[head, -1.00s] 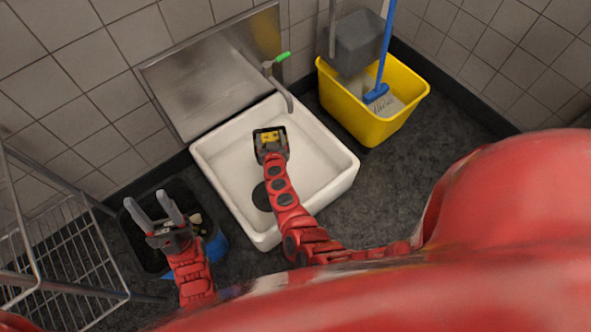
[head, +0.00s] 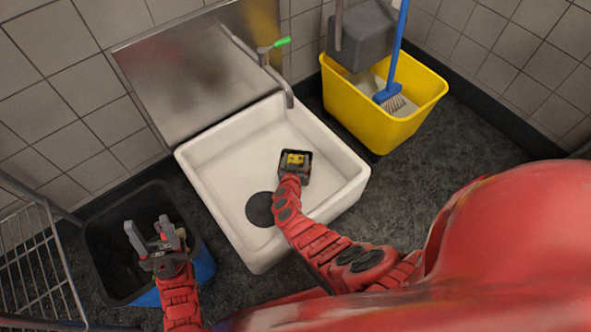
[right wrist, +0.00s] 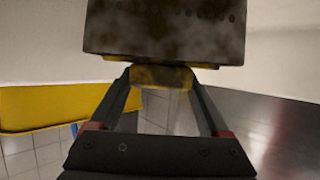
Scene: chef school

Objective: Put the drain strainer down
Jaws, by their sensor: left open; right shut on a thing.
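The drain strainer (head: 295,163) is a dark, grimy box with a yellow part on it. In the head view it is over the white sink basin (head: 222,160), up and right of the round dark drain (head: 260,209). My right gripper (head: 292,178) is shut on it. In the right wrist view the strainer (right wrist: 165,35) fills the top, with small holes near its upper edge. The fingers (right wrist: 160,82) close around its yellow tab. I cannot tell whether it touches the basin floor. My left gripper (head: 152,230) is open and empty, above the black bin.
The black bin (head: 103,243) stands left of the sink, beside a wire rack (head: 35,265). A yellow mop bucket (head: 350,112) with a blue brush (head: 390,82) stands right of the sink. A green-handled tap (head: 275,45) reaches over the back rim. Much of the basin floor is bare.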

